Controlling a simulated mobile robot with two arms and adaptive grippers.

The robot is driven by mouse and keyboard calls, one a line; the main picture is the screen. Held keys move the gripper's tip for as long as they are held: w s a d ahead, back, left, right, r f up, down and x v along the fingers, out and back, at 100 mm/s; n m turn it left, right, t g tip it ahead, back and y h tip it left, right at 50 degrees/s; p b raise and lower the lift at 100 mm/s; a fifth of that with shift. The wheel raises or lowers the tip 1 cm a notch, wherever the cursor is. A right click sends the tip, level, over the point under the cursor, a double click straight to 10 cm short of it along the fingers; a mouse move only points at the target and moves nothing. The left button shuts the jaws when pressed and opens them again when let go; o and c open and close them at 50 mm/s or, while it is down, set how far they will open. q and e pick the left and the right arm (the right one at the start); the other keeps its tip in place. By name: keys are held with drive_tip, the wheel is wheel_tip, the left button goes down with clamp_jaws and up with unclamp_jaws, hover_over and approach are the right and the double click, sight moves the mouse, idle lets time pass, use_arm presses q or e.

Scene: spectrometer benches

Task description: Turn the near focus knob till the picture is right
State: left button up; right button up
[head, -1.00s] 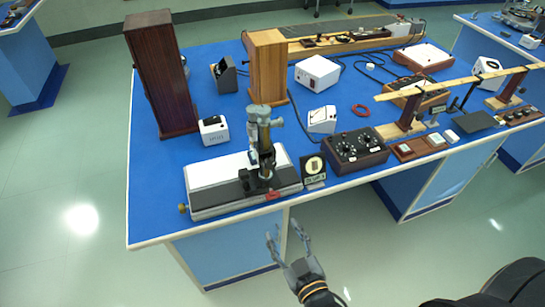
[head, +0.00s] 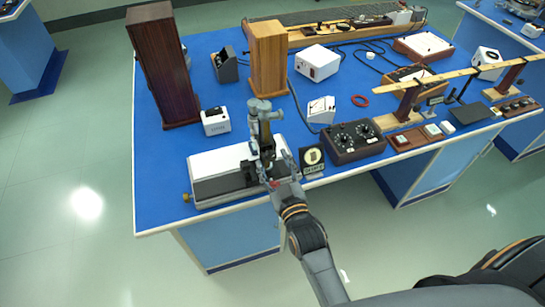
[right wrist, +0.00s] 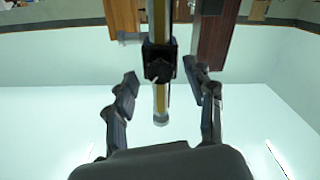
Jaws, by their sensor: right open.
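A microscope-like instrument (head: 262,125) with a grey eyepiece and dark column stands at the near edge of the blue bench, on a white-topped dark base (head: 215,165). In the right wrist view, a dark block with a round knob (right wrist: 158,69) sits on the brass-coloured tube. My right gripper (head: 275,167) is open in front of the column. In the right wrist view its fingers (right wrist: 160,73) are on either side of the knob, without visible contact. A small dark picture panel (head: 312,157) stands right of the instrument; its detail is too small to read. My left gripper is out of view.
A dark control box (head: 353,141) with dials stands to the right. A white meter (head: 215,121) and a tall brown cabinet (head: 162,65) stand behind left. A brass-coloured knob (head: 186,197) sticks out at the base's left end. The bench's left front corner is clear.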

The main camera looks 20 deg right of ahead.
drive_tip(key=shift+w, duration=0.55)
clamp_jaws()
drive_tip(key=shift+m, duration=0.3)
